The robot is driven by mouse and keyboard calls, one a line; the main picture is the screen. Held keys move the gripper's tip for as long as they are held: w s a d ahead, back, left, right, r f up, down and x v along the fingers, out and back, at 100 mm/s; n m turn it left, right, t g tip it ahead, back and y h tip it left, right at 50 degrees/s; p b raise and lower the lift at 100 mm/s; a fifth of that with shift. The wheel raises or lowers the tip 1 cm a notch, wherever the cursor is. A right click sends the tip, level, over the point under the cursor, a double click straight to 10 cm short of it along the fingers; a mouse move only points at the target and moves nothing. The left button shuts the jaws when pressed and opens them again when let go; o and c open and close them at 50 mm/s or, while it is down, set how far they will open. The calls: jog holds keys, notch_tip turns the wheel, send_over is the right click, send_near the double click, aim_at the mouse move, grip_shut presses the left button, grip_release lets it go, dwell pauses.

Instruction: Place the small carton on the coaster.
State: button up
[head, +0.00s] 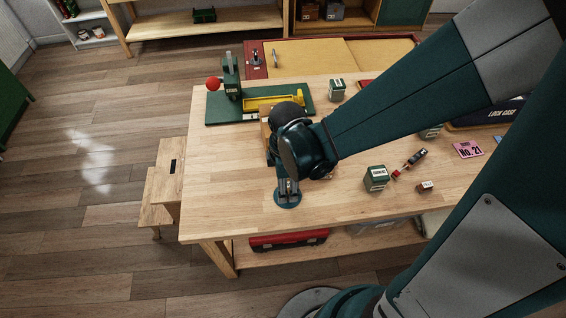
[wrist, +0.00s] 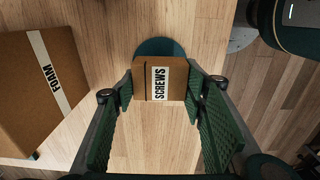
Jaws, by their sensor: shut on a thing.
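The round dark teal coaster (wrist: 158,46) shows past the carton's far edge, and the carton hides the rest. I cannot tell whether the carton touches the coaster or is held above it. In the head view my gripper (head: 288,186) points down over the coaster (head: 288,204) near the table's front edge; the carton is not clearly visible there.
A larger FOAM carton (wrist: 32,92) stands left of my gripper in the wrist view. On the table (head: 235,205) are a green toggle press (head: 232,80), a green-and-white box (head: 376,178) and small parts to the right. The front left of the table is clear.

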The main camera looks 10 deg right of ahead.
jog(key=shift+f, duration=1.3)
jog(key=shift+f+b, duration=0.25)
jog(key=shift+b, duration=0.25)
jog(key=o, duration=0.9)
jog(key=shift+r, duration=0.1)
jog(key=shift+r, duration=0.1)
jog(key=shift+r+p, duration=1.7)
jog(key=shift+r, duration=4.35)
